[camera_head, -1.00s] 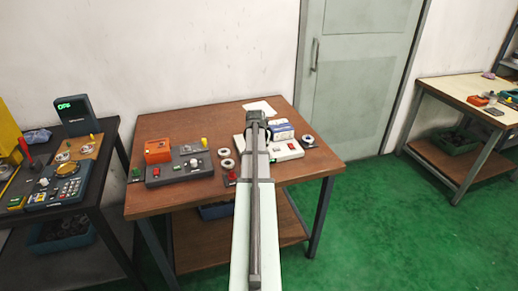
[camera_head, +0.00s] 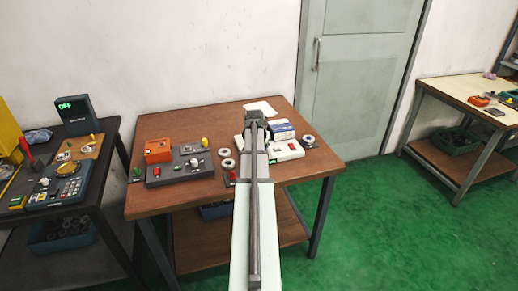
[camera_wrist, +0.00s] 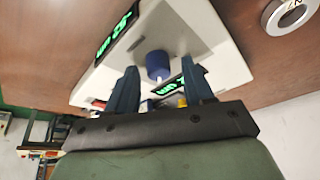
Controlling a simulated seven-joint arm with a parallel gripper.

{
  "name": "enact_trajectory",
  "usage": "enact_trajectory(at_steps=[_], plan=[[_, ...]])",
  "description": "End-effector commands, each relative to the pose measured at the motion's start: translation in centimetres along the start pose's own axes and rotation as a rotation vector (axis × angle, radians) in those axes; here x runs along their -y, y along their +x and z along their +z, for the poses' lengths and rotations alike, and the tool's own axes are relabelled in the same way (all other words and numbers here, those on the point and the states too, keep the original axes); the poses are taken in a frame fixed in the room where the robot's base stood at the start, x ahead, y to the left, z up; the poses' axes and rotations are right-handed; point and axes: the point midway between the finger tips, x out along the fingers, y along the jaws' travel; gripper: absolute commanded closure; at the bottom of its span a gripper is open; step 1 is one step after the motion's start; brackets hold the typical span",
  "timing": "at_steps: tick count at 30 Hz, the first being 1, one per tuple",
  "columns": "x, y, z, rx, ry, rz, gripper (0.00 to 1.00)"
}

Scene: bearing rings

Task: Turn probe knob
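A dark blue probe knob (camera_wrist: 158,66) with a white pointer mark stands on a white device with green lit displays (camera_wrist: 205,28). The white device also shows in the head view (camera_head: 288,151), partly behind my arm; the knob is hidden there. My gripper (camera_wrist: 160,72) is open in the wrist view, one finger on each side of the knob, with visible gaps. I cannot tell whether the fingertips reach down beside it. In the head view my gripper (camera_head: 257,118) is over the table by the device, its fingers hidden.
A grey panel (camera_head: 180,172) with small knobs and an orange box (camera_head: 158,151) stand to the left on the brown table (camera_head: 200,118). Metal rings (camera_head: 227,163) lie near the device, another (camera_head: 308,140) at its right. A blue-and-white box (camera_head: 283,131) stands behind it.

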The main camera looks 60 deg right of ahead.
Motion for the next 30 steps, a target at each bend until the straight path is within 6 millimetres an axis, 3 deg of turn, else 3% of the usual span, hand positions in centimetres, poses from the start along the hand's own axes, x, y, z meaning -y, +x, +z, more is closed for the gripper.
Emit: enact_trajectory(at_steps=[11, 30], plan=[[-0.1, -0.6, 0.0, -0.002, -0.001, 0.001, 0.47], [0.0, -10.4, 0.0, -0.003, -0.001, 0.0, 0.47]])
